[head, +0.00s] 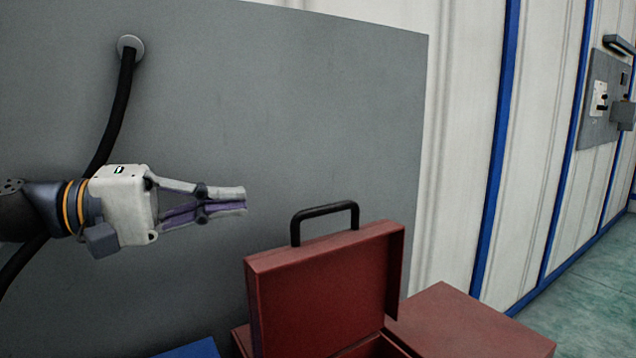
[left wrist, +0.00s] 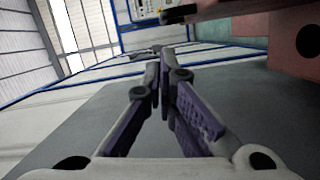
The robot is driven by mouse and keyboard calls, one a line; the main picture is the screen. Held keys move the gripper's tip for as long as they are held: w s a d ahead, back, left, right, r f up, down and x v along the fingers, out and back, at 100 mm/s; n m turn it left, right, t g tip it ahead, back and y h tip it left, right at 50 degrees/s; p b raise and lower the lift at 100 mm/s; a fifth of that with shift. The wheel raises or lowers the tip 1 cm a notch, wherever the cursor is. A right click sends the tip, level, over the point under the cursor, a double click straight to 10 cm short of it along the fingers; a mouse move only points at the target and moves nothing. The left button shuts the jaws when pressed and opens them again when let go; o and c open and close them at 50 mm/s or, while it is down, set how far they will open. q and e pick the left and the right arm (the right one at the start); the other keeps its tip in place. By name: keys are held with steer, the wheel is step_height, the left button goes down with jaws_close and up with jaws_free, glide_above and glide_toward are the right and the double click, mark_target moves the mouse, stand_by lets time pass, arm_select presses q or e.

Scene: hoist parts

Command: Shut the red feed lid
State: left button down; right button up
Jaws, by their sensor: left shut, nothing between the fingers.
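The red feed lid (head: 325,293) stands raised, close to upright, at the bottom middle of the head view. A black handle (head: 326,208) is on its top edge. The red box under it (head: 470,325) shows at the bottom, partly cut off by the frame. My left gripper (head: 245,201) is shut and empty, to the left of the lid and about level with the handle, apart from both. In the left wrist view its fingertips (left wrist: 165,55) are together. A red part (left wrist: 283,45) shows at the upper right there. My right gripper is not in view.
A grey panel (head: 330,90) stands behind the arm, with a black cable (head: 115,110) hanging from it. A blue surface (head: 190,350) shows at the bottom left. A switch box (head: 603,95) is on the far right wall. Green floor (head: 590,300) is open at right.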

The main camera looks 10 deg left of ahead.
arm_select(q)
steer(key=x, duration=1)
steer(key=shift+b, duration=0.35)
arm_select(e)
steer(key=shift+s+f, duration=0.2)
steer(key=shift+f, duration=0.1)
